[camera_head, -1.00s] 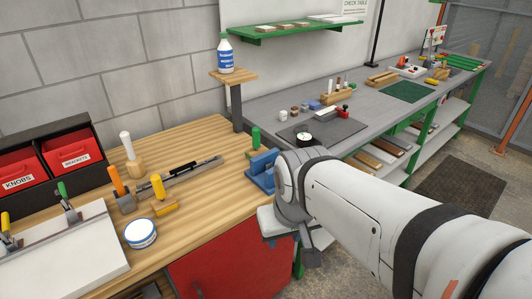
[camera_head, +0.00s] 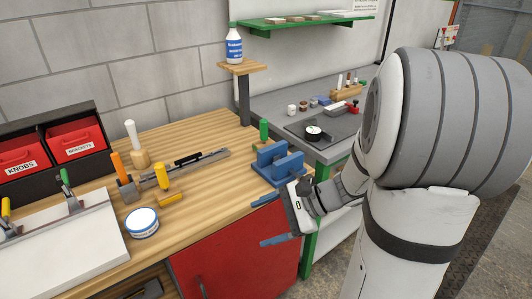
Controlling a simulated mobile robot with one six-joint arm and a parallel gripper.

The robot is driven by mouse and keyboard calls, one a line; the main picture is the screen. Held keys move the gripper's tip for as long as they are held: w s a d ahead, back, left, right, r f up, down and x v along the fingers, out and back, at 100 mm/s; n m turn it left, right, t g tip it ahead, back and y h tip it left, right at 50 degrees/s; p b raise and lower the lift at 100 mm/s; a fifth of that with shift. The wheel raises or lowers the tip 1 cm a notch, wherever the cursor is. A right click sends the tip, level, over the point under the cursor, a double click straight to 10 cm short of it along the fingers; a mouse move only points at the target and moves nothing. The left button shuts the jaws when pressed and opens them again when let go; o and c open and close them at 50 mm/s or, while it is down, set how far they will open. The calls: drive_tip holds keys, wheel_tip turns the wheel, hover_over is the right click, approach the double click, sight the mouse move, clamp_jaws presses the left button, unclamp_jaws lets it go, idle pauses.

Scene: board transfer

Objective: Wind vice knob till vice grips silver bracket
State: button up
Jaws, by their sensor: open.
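The blue vice (camera_head: 272,160) stands near the right end of the wooden bench, with two upright jaw plates and a gap between them. I cannot make out its knob. I cannot make out a silver bracket in or beside the vice. My gripper (camera_head: 269,220) is at the bench's front right corner, just in front of and below the vice. Its two blue fingers point left and are spread apart with nothing between them. It is apart from the vice as far as I can see.
A green-handled tool (camera_head: 263,132) stands behind the vice. Left on the wooden bench (camera_head: 215,190) are a white round tin (camera_head: 142,222), a yellow-handled tool (camera_head: 162,177), a long metal bar (camera_head: 200,163) and a red KNOBS bin (camera_head: 22,152). A red cabinet front (camera_head: 235,262) lies below.

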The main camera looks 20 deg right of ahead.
drive_tip(key=w+d+f+m+t+h+b, duration=0.1)
drive_tip(key=w+d+f+m+t+h, duration=0.2)
drive_tip(key=d+m, duration=0.35)
drive_tip(key=w+d+f+m+t+b, duration=0.1)
drive_tip(key=w+d+f+m+t, duration=0.1)
drive_tip(key=w+d+m+t, duration=0.45)
drive_tip(key=d+f+m+t+h+b, duration=0.1)
drive_tip(key=d+f+m+t+h, duration=0.2)
drive_tip(key=d, duration=0.5)
drive_tip(key=shift+m+t+y, duration=0.4)
drive_tip(key=shift+t+y, duration=0.1)
drive_tip(key=shift+t, duration=0.05)
drive_tip(key=x, duration=0.4)
drive_tip(key=p+x, duration=0.1)
drive_tip(key=x, duration=0.2)
drive_tip(key=shift+w+r, duration=0.2)
drive_tip(key=shift+w, duration=0.2)
drive_tip(key=shift+c, duration=0.3)
drive_tip(key=c, duration=0.9)
drive_tip(key=shift+o, duration=0.9)
drive_tip(key=shift+a, duration=0.4)
drive_tip(key=shift+d+f, duration=0.1)
drive_tip(key=shift+d, duration=0.15)
drive_tip(key=shift+c, duration=0.9)
